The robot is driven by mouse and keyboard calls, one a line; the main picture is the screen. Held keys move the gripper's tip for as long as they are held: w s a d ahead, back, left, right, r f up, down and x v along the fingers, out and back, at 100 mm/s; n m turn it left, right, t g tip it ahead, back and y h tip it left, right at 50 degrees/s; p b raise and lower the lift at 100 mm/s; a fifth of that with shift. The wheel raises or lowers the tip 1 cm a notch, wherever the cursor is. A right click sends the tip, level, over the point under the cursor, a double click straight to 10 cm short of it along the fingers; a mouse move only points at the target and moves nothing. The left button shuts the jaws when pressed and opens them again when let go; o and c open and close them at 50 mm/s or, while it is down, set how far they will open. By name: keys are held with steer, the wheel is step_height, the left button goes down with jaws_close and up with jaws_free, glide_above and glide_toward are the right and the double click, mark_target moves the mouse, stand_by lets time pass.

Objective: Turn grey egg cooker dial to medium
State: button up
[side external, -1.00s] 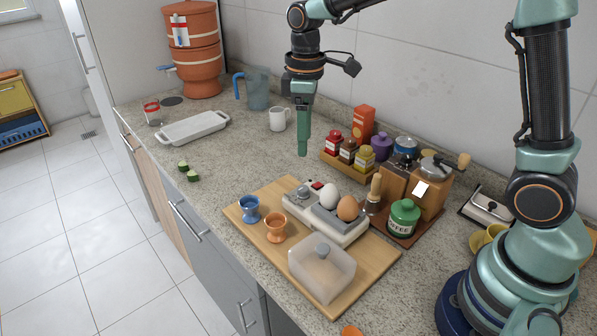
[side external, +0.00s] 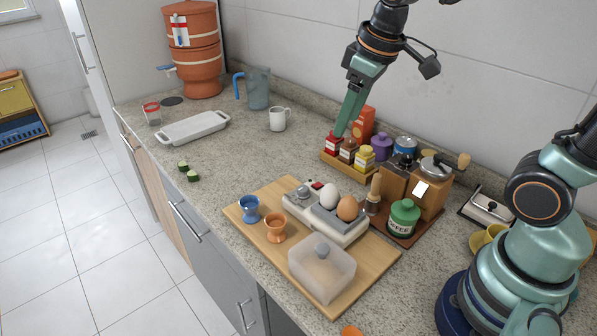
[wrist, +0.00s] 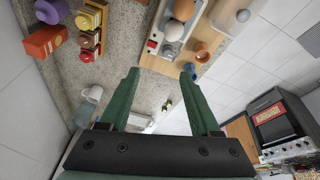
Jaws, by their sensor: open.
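The grey egg cooker (side external: 327,215) sits on a wooden board, with a white egg (side external: 330,195) and a brown egg (side external: 347,208) on its grey tray. Its dial (side external: 303,192) is at the left end, beside a small red switch (side external: 317,185); the dial's setting is too small to read. The cooker (wrist: 158,42) also shows at the top of the wrist view. My gripper (side external: 341,132) is raised above the spice rack, behind the cooker and well apart from it. In the wrist view my gripper (wrist: 166,72) has its two green fingers spread, with nothing between them.
A blue egg cup (side external: 249,209), an orange egg cup (side external: 275,228) and a translucent lid (side external: 322,268) stand on the board (side external: 372,272). The spice rack (side external: 345,167), coffee grinder and green jar (side external: 403,217) crowd the right. Counter left of the board is mostly clear.

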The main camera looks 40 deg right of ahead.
steer(key=shift+s+d+m+t, duration=0.3)
steer(key=shift+s+m, duration=0.25)
steer(key=shift+s, duration=0.35)
steer(key=shift+s+d+m+t, duration=0.25)
steer(key=shift+s+m+t, duration=0.25)
steer(key=shift+s, duration=0.45)
steer(key=shift+s+d+m+t, duration=0.3)
steer(key=shift+s+m, duration=0.25)
steer(key=shift+s, duration=0.35)
